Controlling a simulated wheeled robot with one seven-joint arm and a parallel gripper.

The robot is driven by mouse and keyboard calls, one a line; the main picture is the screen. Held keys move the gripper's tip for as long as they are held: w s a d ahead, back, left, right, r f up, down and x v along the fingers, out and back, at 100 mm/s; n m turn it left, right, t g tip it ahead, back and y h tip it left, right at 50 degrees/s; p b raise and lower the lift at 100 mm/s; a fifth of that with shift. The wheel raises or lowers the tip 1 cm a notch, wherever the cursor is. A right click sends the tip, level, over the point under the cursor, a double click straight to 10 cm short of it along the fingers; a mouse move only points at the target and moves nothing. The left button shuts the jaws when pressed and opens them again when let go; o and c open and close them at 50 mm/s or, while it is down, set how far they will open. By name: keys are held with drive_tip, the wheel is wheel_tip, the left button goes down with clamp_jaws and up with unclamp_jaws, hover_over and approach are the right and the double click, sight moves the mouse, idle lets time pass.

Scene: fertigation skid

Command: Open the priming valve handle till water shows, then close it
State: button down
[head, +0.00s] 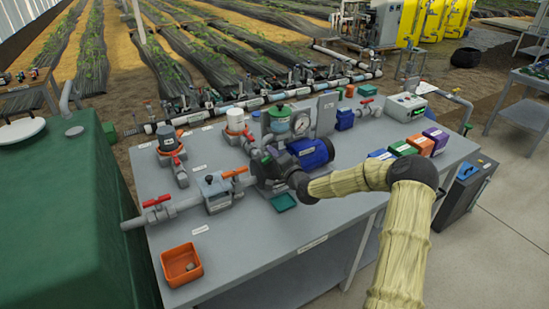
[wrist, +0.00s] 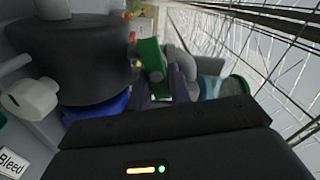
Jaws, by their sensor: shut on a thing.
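In the wrist view a green handle (wrist: 152,62) stands up between the dark fingertips of my gripper (wrist: 155,88); I take it to be the priming valve handle. The gripper is shut on it. In the head view my gripper (head: 264,162) is at the pump, left of the blue motor (head: 312,152) and below the green-topped part (head: 279,113). The handle is small there and mostly hidden by the gripper. I cannot tell how far the valve is turned. I see no water coming out in either view.
A teal tray (head: 284,202) lies on the grey bench (head: 330,215) below my wrist. An orange bin (head: 181,265) sits at the front left. A gauge (head: 302,124) stands behind the pump.

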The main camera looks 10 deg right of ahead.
drive_tip(key=shift+d+f+m+b, duration=0.15)
drive_tip(key=shift+m+b, duration=0.15)
drive_tip(key=shift+m, duration=0.65)
drive_tip(key=shift+f+m+b, duration=0.1)
drive_tip(key=shift+m+b, duration=0.2)
drive_tip(key=shift+m, duration=0.65)
drive_tip(key=c, duration=1.4)
unclamp_jaws()
drive_tip(key=shift+o, duration=0.2)
drive_tip(key=shift+f, duration=0.1)
drive_tip(key=shift+s+d, duration=0.1)
drive_tip(key=shift+s, duration=0.15)
drive_tip(key=b+v, duration=0.1)
drive_tip(key=v, duration=1.5)
drive_tip(key=shift+s, duration=0.35)
